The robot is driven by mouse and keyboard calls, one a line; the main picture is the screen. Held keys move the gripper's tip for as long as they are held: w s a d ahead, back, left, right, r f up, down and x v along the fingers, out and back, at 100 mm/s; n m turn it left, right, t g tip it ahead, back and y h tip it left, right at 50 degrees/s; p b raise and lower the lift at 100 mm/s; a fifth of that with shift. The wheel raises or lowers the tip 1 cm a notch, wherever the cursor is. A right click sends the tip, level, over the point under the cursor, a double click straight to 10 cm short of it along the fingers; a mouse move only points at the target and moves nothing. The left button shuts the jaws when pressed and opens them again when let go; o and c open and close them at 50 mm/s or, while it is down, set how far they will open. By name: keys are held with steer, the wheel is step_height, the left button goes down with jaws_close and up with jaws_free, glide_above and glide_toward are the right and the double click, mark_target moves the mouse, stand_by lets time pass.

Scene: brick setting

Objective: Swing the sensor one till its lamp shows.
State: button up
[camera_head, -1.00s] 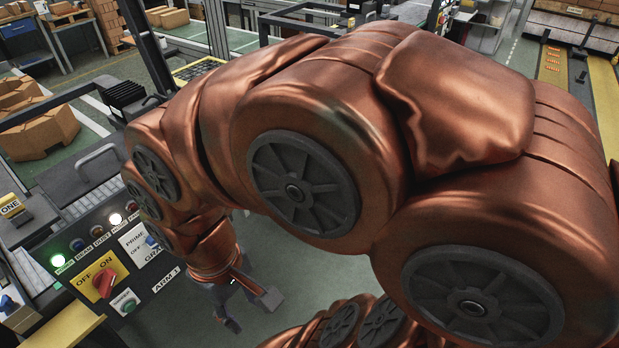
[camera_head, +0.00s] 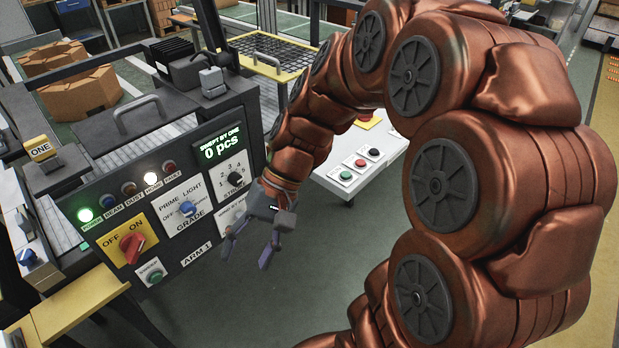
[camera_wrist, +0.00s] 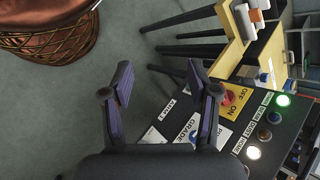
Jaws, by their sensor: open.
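A grey sensor-like head (camera_head: 212,82) stands on a bracket above the control panel (camera_head: 205,255); I cannot be sure which part the task means. In the panel's lamp row, the green POWER lamp (camera_head: 85,215) and a white lamp (camera_head: 150,179) are lit. The blue BEAM lamp (camera_head: 107,201), the brownish DUST lamp (camera_head: 128,188) and the red FAULT lamp (camera_head: 168,167) look dark. My gripper (camera_head: 247,250) is open and empty, in front of the panel's right end, apart from it. Its spread fingers also show in the wrist view (camera_wrist: 158,75).
The panel carries a red OFF/ON switch (camera_head: 131,248), a blue GRADE knob (camera_head: 187,208), a green SWEEP button (camera_head: 152,272), a black dial (camera_head: 235,178) and a display (camera_head: 221,146) reading 0 pcs. A white button console (camera_head: 365,165) stands behind. Floor before the panel is clear.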

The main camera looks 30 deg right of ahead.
steer(key=w+d+f+m+t+y+b, duration=0.35)
steer(key=w+d+b, duration=0.2)
steer(key=w, duration=0.25)
steer(key=w+d+f+m+t+y+b, duration=0.2)
steer(key=w+d+f+m+t+b, duration=0.15)
steer(key=w+d, duration=0.4)
steer(key=w+d+f+m+t+h+b, duration=0.1)
steer(key=w+d+f+m+t+b, duration=0.15)
steer(key=d, duration=0.45)
steer(key=w+d+f+m+t+h+b, duration=0.1)
steer(key=d+f+m+t+b, duration=0.1)
steer(key=d+t, duration=0.35)
steer(key=w+d+f+m+t+b, duration=0.1)
steer(key=d+f+m+b, duration=0.15)
steer(key=d, duration=0.65)
steer(key=shift+n, duration=0.5)
steer(key=shift+p+x, duration=0.55)
steer(key=shift+x, duration=3.2)
steer(key=shift+f, duration=0.1)
jaws_close()
